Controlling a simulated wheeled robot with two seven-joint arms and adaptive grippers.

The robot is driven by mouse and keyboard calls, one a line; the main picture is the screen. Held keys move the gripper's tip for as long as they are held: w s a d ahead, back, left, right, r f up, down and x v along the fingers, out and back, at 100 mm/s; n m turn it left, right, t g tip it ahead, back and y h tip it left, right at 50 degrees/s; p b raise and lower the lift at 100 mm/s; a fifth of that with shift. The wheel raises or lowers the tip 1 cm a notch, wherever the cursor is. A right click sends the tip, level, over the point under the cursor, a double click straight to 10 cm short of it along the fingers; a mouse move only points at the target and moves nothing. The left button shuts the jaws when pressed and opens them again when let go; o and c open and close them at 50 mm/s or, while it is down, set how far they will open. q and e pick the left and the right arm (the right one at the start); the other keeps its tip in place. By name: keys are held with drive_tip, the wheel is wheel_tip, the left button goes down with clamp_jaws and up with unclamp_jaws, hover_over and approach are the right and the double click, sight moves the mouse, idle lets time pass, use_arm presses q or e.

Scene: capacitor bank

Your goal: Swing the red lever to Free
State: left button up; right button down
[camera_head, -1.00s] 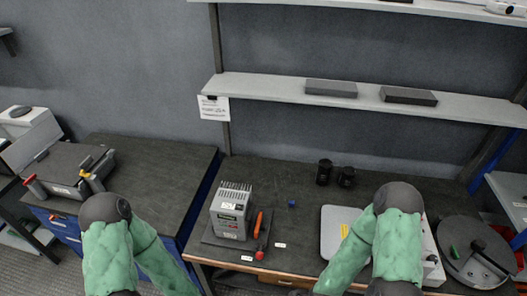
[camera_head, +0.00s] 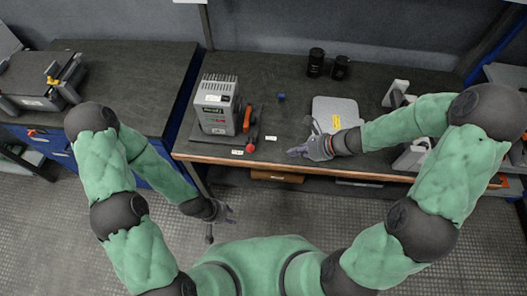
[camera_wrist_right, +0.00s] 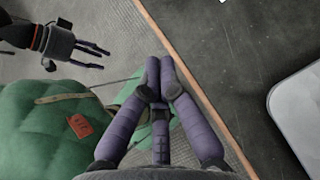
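The grey capacitor bank unit (camera_head: 213,108) stands on the dark bench at the middle left in the head view. At its right side are an upright orange handle (camera_head: 247,118) and a lever with a red end (camera_head: 252,143) that points toward the bench's front edge. Small white labels (camera_head: 238,152) (camera_head: 270,138) lie beside it, too small to read. My right gripper (camera_head: 292,152) is over the front edge, right of the lever and apart from it. Its fingertips meet in the right wrist view (camera_wrist_right: 160,66), with nothing between them. My left gripper (camera_head: 224,216) hangs below the bench front, fingers apart and empty.
A light grey plate (camera_head: 335,112) lies right of the lever, with a small blue item (camera_head: 281,97) nearer it. Two black cylinders (camera_head: 316,62) (camera_head: 340,67) stand at the back. A second cabinet (camera_head: 140,75) is at the left.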

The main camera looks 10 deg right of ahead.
sight(251, 143)
drive_tip(key=b+x, duration=0.1)
drive_tip(key=x, duration=0.2)
drive_tip(key=b+x, duration=0.2)
drive_tip(key=x, duration=0.1)
drive_tip(key=b+x, duration=0.2)
drive_tip(key=x, duration=0.1)
drive_tip(key=shift+w+a, duration=0.1)
drive_tip(key=shift+w, duration=0.3)
drive_tip(key=a, duration=0.1)
drive_tip(key=w+a+b, duration=0.1)
drive_tip(key=a, duration=0.1)
drive_tip(key=shift+w, duration=0.2)
use_arm(q)
wheel_tip(251, 143, down, 6)
drive_tip(key=shift+f, duration=0.25)
use_arm(e)
drive_tip(key=shift+w+a, duration=0.3)
drive_tip(key=shift+a, duration=0.2)
